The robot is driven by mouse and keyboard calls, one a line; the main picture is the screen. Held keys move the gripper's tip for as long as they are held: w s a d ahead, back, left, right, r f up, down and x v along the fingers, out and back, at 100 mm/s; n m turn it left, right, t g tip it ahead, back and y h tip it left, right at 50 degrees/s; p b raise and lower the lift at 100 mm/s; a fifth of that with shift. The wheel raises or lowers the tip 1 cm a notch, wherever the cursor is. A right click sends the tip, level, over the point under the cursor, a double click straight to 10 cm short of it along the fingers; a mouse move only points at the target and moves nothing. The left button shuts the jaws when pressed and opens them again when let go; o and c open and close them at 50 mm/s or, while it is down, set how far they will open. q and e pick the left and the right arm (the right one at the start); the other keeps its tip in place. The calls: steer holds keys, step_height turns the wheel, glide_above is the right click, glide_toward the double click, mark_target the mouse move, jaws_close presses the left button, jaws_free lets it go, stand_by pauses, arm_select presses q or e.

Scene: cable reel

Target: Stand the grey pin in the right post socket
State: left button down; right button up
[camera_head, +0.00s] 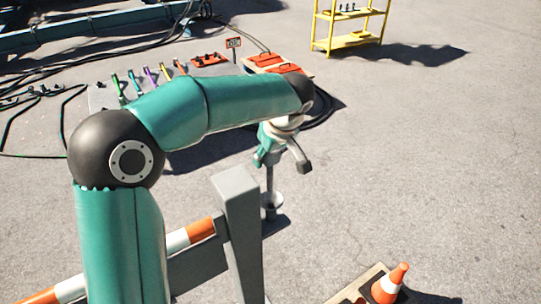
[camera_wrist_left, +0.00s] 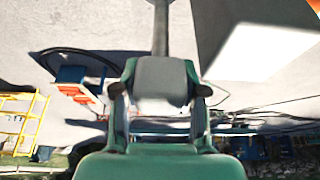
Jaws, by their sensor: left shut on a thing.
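My left arm reaches across the head view, and my left gripper (camera_head: 272,152) points down at its end. It is shut on the grey pin (camera_head: 270,178), which hangs upright below the jaws. The pin's lower end meets a round grey cup-like piece (camera_head: 272,203) just right of a square grey post (camera_head: 238,215). I cannot tell whether that piece is the socket or part of the pin, nor whether the pin is seated. In the left wrist view the pin (camera_wrist_left: 161,28) extends from my gripper (camera_wrist_left: 161,75), with the grey post (camera_wrist_left: 262,48) beside it. My right gripper is out of view.
An orange-and-white barrier rail (camera_head: 190,237) joins the post on its left. A traffic cone (camera_head: 390,284) stands at the lower right. Coloured tools (camera_head: 150,76) and orange trays (camera_head: 272,63) lie behind my arm. A yellow rack (camera_head: 350,28) stands at the back.

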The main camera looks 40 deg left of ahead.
mark_target(269, 181)
arm_select(q)
step_height(269, 181, down, 2)
steer(key=shift+f+b, duration=0.25)
steer(key=shift+b, duration=0.45)
step_height(269, 181, down, 6)
steer(key=b, duration=0.6)
steer(key=shift+f, duration=0.15)
steer(key=c, duration=0.5)
jaws_free()
steer(key=shift+c, duration=0.2)
steer(key=v, duration=1.2)
steer(key=shift+w+d+f, duration=0.1)
